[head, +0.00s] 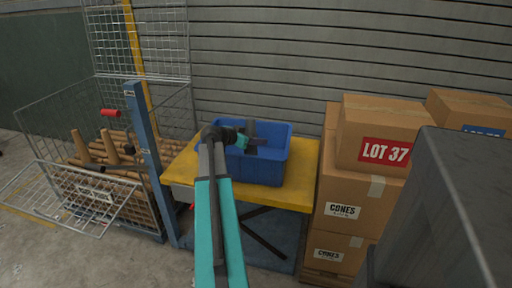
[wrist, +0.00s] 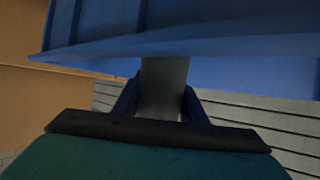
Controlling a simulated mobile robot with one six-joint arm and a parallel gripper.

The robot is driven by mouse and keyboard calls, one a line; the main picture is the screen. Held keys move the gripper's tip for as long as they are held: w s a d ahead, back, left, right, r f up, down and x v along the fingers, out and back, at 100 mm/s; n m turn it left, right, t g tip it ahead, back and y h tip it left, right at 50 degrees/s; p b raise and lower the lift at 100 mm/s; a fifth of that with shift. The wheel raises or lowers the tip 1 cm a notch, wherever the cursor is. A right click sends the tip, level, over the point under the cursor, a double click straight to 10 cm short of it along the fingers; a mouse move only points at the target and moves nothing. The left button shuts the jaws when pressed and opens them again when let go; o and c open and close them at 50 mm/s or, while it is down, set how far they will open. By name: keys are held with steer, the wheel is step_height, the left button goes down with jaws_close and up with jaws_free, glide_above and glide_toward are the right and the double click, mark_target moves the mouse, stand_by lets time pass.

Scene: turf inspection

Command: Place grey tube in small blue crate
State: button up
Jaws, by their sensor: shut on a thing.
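The small blue crate (head: 263,170) stands on a yellow-topped table. Its blue wall also fills the upper part of the wrist view (wrist: 230,72). My gripper (head: 255,143) is over the crate's opening, reaching in from the left. It is shut on the grey tube (head: 250,128), which shows as a short grey piece at the jaws. In the wrist view the tube (wrist: 165,82) sits between the two dark fingers of my gripper (wrist: 160,102), with the crate close by. The tube's far end is hidden, and I cannot tell whether it touches the crate.
The yellow table (head: 300,180) has bare room right of the crate. Cardboard boxes (head: 360,195) are stacked to its right, with a grey block (head: 445,215) in front. A wire cage (head: 95,190) with brown tubes and a blue post (head: 148,150) stand left.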

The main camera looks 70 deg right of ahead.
steer(key=shift+f, duration=1.55)
steer(key=o, duration=1.1)
steer(key=shift+c, duration=0.2)
steer(key=shift+a+r, duration=0.1)
steer(key=shift+r, duration=0.1)
steer(key=v, duration=1.1)
steer(key=shift+w+a, duration=0.2)
steer(key=shift+a, duration=0.1)
steer(key=shift+r, duration=0.15)
steer(key=shift+r+p, duration=0.1)
steer(key=shift+p, duration=0.25)
